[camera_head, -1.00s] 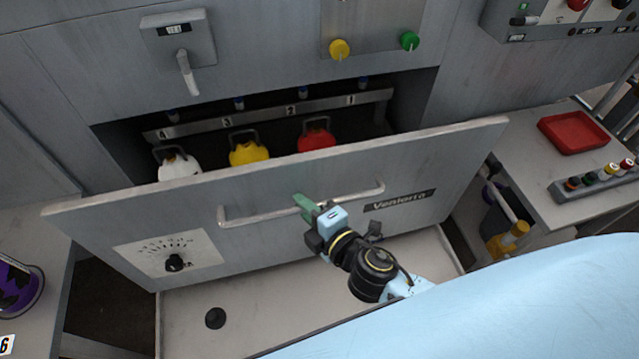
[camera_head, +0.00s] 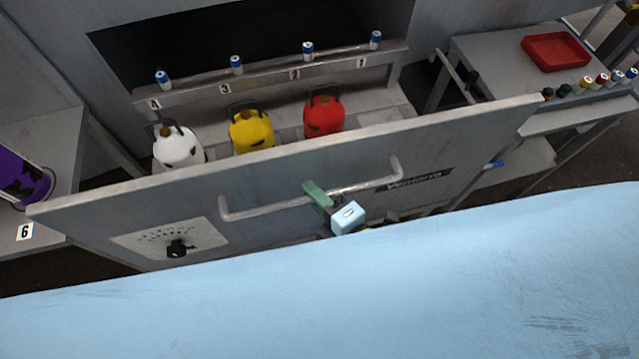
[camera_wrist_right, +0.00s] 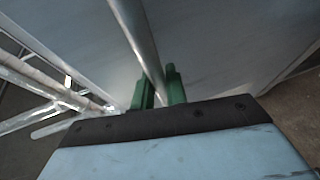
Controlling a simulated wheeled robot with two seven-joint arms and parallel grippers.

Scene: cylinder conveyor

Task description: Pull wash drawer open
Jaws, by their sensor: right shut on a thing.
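The grey wash drawer (camera_head: 290,178) stands pulled out from its dark opening in the cabinet. A long metal bar handle (camera_head: 240,213) runs across its front. My right gripper (camera_head: 314,192) is at the middle of this handle. In the right wrist view its green fingers (camera_wrist_right: 160,90) close around the handle bar (camera_wrist_right: 133,30). Inside the drawer stand a white jug (camera_head: 178,148), a yellow jug (camera_head: 251,130) and a red jug (camera_head: 323,115). My left gripper does not show.
Behind the jugs runs a numbered rail (camera_head: 270,80) with blue-and-white caps. A side table at the right holds a red tray (camera_head: 556,51) and a row of small bottles. At the left a purple spool (camera_head: 25,180) sits on a table. My light blue body fills the bottom.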

